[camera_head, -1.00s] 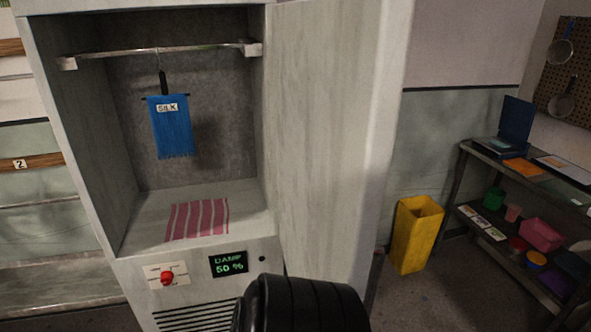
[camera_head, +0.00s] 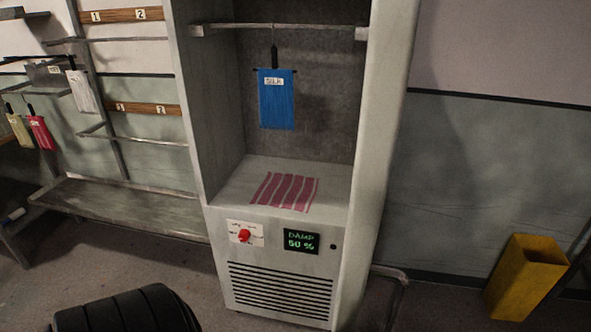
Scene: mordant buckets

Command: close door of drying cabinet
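The drying cabinet (camera_head: 265,255) stands upright in the middle of the head view, with its front open. Its door (camera_head: 385,150) is open and shows nearly edge-on as a tall pale strip along the cabinet's right side. A blue cloth labelled SILK (camera_head: 276,100) hangs from the rail inside. A pink striped cloth (camera_head: 285,190) lies on the cabinet floor. Below are a red knob (camera_head: 244,236) and a display (camera_head: 301,241) reading DAMP 50 %. A black ribbed part of mine shows at the bottom left. Neither gripper's fingers are in view.
Metal shelving (camera_head: 120,205) with numbered wooden strips stands left of the cabinet. White, red and yellowish tagged cloths hang at far left. A yellow bin (camera_head: 526,275) stands on the floor at right. The floor in front of the cabinet's left side looks clear.

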